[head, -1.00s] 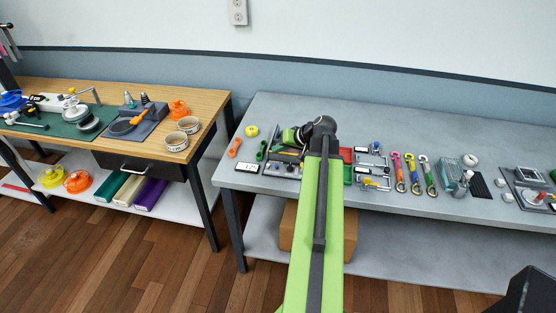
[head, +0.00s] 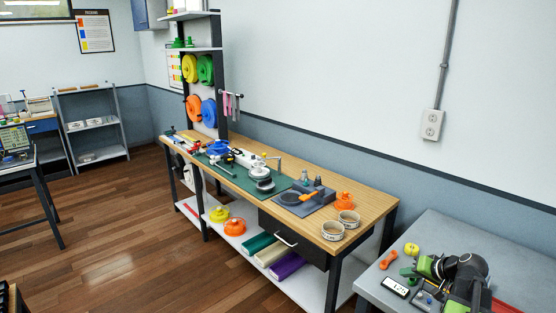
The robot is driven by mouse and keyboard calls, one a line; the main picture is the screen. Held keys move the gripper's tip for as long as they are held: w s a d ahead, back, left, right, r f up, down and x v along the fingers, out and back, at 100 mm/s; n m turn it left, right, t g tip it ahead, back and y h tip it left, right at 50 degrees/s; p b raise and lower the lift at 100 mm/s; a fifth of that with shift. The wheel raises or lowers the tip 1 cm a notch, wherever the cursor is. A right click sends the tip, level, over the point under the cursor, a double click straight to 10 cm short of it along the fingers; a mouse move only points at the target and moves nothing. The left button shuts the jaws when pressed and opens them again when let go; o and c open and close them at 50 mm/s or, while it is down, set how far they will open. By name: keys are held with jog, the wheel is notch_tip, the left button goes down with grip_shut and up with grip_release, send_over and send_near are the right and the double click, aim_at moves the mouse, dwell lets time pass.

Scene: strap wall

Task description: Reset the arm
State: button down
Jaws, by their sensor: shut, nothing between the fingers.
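My arm shows at the bottom right, green and black, over the near-left end of the grey table (head: 425,235). My gripper (head: 428,268) sits beside the black wrist joint, low over the small items there. It is shut with nothing held. Its fingertips are small and partly hidden by the wrist. An orange tool (head: 388,260), a yellow round item (head: 411,249) and a white-faced gauge (head: 395,287) lie to its left, apart from the arm.
A wooden workbench (head: 372,205) with a green mat (head: 230,172), white reels (head: 333,230) and a spool rack stands left of the grey table. A grey shelf (head: 92,122) stands far back left. Open wooden floor (head: 130,230) lies on the left.

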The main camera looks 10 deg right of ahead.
jog(key=w+a+n+g+y, duration=0.1)
jog(key=w+a+n, duration=0.15)
jog(key=a, duration=0.55)
jog(key=w+a+n+y, duration=0.1)
jog(key=w+a, duration=0.3)
jog(key=a, duration=0.3)
jog(key=a+f+n+g, duration=0.2)
jog(key=a, duration=0.8)
jog(key=a+f+n+g, duration=0.2)
jog(key=a, duration=0.8)
jog(key=s+a+f+g+h, duration=0.2)
jog(key=s+a, duration=0.3)
jog(key=a, duration=0.2)
jog(key=s+d+f+m+g+h, duration=0.1)
jog(key=s+d+h, duration=0.1)
jog(key=s+d, duration=0.2)
jog(key=shift+m+g+h, duration=0.3)
jog(key=shift+m+g, duration=0.05)
jog(key=shift+g, duration=0.05)
jog(key=shift+s+d+f, duration=0.1)
jog(key=shift+d, duration=0.05)
